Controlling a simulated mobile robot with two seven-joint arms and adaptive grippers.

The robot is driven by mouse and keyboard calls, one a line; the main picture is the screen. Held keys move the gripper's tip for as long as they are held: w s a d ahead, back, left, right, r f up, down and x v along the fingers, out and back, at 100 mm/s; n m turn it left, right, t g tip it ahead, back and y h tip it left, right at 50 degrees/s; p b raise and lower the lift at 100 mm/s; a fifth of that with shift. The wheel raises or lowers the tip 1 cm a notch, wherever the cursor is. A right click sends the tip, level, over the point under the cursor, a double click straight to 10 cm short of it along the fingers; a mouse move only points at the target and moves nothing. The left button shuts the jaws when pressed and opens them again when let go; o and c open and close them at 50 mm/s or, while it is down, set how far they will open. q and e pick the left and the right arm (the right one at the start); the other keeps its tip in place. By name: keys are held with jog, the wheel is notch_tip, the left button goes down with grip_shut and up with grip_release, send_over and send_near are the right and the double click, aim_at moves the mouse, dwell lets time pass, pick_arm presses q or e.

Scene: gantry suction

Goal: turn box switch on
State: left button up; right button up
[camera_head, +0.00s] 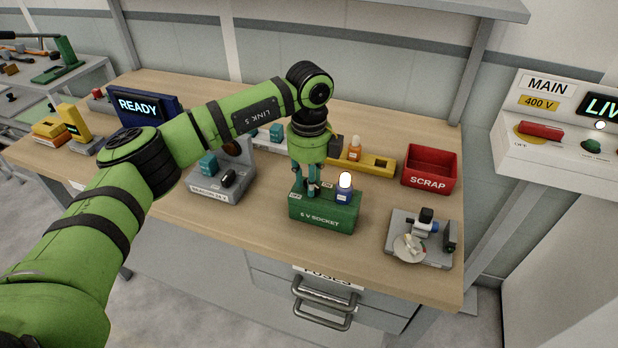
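The green box (322,216) marked "6 V SOCKET" stands near the front edge of the wooden bench. A bulb (345,182) in a blue holder on its right end shows bright white. Small white labels lie on its top; the left one appears to read OFF and the one further right ON. My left gripper (306,190) points down at the left part of the box top, between these labels. Its fingers hide the switch, so I cannot see the switch's position or whether the fingers touch or grip it. My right gripper is not in view.
A grey fixture (222,188) stands left of the box. A yellow tray (372,163) lies behind it, and a red SCRAP bin (430,169) stands right. A grey plate (420,239) with small parts lies at the front right. Bare bench separates them.

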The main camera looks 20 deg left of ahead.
pick_arm(q)
jog(key=shift+o, duration=0.9)
notch_tip(320, 180, up, 12)
